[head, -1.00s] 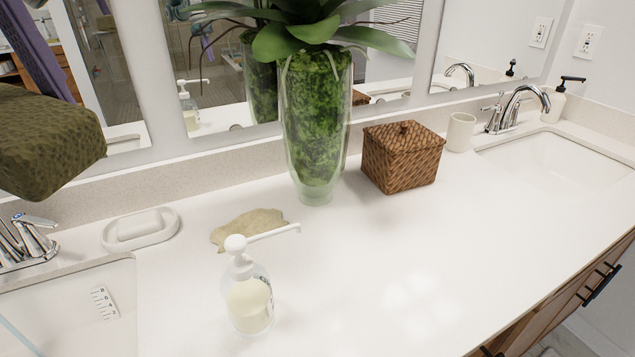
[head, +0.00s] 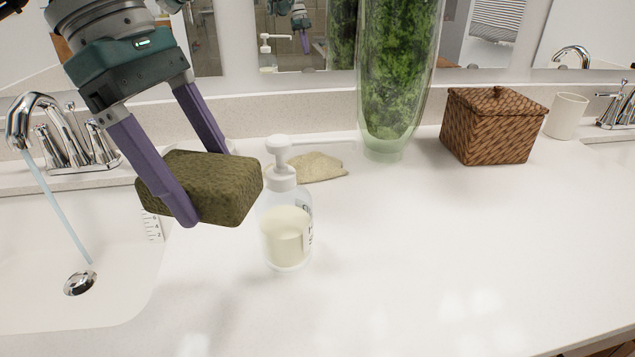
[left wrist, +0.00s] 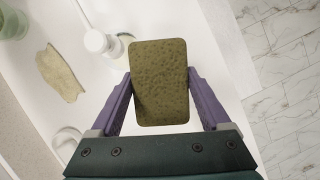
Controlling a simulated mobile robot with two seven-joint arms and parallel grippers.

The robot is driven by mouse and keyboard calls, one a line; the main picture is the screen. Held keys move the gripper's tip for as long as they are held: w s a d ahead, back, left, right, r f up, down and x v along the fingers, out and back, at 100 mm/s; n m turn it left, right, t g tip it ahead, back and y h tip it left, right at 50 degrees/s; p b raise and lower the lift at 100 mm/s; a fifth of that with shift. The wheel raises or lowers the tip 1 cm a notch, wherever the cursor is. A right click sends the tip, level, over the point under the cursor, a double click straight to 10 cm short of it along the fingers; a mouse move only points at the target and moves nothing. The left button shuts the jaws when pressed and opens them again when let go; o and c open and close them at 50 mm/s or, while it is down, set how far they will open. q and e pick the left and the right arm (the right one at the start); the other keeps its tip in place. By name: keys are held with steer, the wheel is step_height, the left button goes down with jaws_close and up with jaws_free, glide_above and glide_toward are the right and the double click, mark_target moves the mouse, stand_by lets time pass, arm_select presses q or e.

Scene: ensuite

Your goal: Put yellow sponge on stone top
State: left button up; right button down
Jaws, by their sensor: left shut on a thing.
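My left gripper (head: 206,184) is shut on an olive-yellow, pitted sponge (head: 232,193) in the head view. It holds the sponge in the air, slightly tilted, left of the soap dispenser and near the edge of the left sink. The left wrist view shows the same sponge (left wrist: 160,85) between the two purple fingers. The white stone top (head: 420,250) lies below and to the right, with a wide bare area. A flat, irregular beige piece (head: 318,167) lies on it behind the dispenser. My right gripper is not in view.
A clear pump dispenser (head: 287,235) stands close beside the sponge. A tall green-filled vase (head: 392,90), a woven lidded box (head: 492,126) and a white cup (head: 566,116) stand toward the back. Water runs from the faucet (head: 42,115) into the left sink (head: 60,235).

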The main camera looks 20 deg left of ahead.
arm_select(q)
step_height(320, 180, down, 13)
steer(key=shift+r+b, duration=0.1)
steer(key=shift+b, duration=0.25)
steer(key=o, duration=1)
steer(key=v, duration=1.2)
